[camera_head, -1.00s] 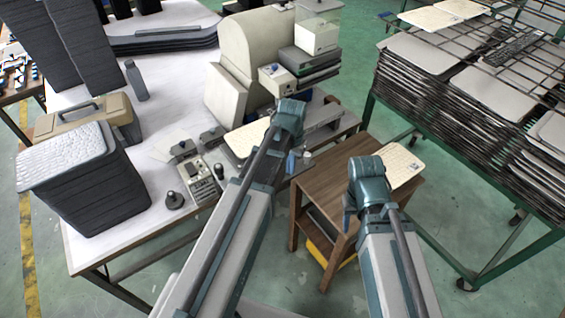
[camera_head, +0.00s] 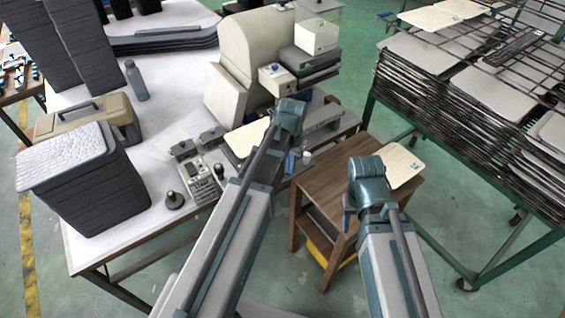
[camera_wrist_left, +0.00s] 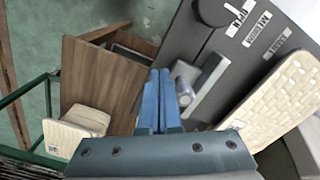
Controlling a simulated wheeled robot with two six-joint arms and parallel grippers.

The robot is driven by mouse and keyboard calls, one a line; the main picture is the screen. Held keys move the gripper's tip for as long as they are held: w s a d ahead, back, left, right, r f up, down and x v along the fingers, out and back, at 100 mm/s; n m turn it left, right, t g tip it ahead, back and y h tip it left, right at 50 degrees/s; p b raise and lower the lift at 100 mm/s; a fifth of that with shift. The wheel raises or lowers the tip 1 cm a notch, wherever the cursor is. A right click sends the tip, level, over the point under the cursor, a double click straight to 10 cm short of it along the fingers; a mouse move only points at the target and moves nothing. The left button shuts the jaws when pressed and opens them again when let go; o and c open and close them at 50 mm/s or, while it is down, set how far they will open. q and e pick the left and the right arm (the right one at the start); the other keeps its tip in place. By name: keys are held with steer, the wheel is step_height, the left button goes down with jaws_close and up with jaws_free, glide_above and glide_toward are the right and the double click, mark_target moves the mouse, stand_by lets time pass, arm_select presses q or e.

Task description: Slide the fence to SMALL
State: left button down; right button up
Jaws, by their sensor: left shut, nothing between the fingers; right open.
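In the left wrist view, the fence looks like a grey bar (camera_wrist_left: 209,86) on a dark grey plate (camera_wrist_left: 222,45). In the head view, my left gripper (camera_head: 290,162) is at the table's right end and my arm hides the fence there. My right gripper (camera_head: 348,203) is open, over the wooden stand.
A cream textured panel (camera_wrist_left: 275,105) lies beside the bar. A wooden stand (camera_head: 325,190) with another panel (camera_head: 402,168) is to the right. A beige machine (camera_head: 250,50) stands behind, a control box (camera_head: 199,182) left. A green rack (camera_head: 450,120) stands far right.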

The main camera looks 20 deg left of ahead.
arm_select(q)
steer(key=shift+w+a, duration=1.1)
steer(key=shift+a, duration=0.3)
steer(key=shift+w+a, duration=1.05)
steer(key=shift+a, duration=0.3)
steer(key=shift+s+d, duration=0.45)
steer(key=shift+d, duration=0.05)
steer(key=shift+r, duration=0.1)
step_height(320, 180, up, 7)
steer(key=p, duration=0.7)
steer(key=shift+d, duration=0.1)
